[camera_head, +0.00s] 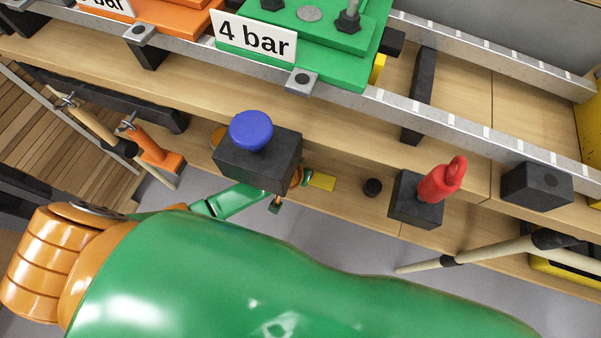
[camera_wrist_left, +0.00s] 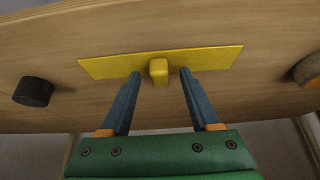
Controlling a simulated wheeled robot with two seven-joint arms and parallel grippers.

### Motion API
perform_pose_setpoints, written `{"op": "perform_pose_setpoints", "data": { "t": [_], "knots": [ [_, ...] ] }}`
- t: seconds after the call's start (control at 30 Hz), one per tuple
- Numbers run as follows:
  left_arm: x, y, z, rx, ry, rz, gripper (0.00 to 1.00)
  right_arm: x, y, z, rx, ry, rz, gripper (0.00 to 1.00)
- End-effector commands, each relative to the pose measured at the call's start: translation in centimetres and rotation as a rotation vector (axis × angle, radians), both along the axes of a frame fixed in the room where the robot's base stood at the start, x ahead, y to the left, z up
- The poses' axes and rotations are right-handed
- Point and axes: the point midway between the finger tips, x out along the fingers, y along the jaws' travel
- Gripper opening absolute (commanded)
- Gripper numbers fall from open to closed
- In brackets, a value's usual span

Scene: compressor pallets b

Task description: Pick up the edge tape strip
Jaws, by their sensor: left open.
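The edge tape strip is a flat yellow band (camera_wrist_left: 215,57) with a small raised yellow block (camera_wrist_left: 158,71) at its middle. It lies along the pale wooden board in the left wrist view. In the head view only a short yellow piece (camera_head: 322,182) shows, to the right of the black block with the blue knob. My left gripper (camera_wrist_left: 160,76) is open, its two blue fingers on either side of the raised block, with gaps visible. I cannot tell how far the fingertips are from the board. In the head view that gripper is mostly hidden. My right gripper is not in view.
A black block with a blue knob (camera_head: 251,131) stands close to the left hand. Metal rails (camera_head: 470,132) and the green "4 bar" unit (camera_head: 330,40) lie behind.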

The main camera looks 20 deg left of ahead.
Motion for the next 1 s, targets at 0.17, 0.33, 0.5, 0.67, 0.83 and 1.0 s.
{"op": "perform_pose_setpoints", "data": {
  "t": [0.17, 0.33, 0.5, 0.67, 0.83, 1.0],
  "knots": [
    [0.0, 0.0, 0.1, 0.0, 0.0, 0.0, 0.44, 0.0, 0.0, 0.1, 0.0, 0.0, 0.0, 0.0],
    [0.0, 0.0, 0.1, 0.0, 0.0, 0.0, 0.0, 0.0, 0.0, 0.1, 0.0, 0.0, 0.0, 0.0],
    [0.0, 0.0, 0.1, 0.0, 0.0, 0.0, 0.0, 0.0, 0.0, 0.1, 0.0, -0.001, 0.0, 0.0],
    [0.0, 0.0, 0.3, 0.0, -0.001, 0.0, 0.0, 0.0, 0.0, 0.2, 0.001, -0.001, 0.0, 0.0],
    [0.0, 0.0, 1.7, -0.001, -0.001, 0.0, 0.0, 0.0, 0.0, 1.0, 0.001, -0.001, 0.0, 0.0],
    [-0.1, 0.0, 4.2, -0.001, -0.001, 0.0, 0.0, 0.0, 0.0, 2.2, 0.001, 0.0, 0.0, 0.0]
  ]
}}
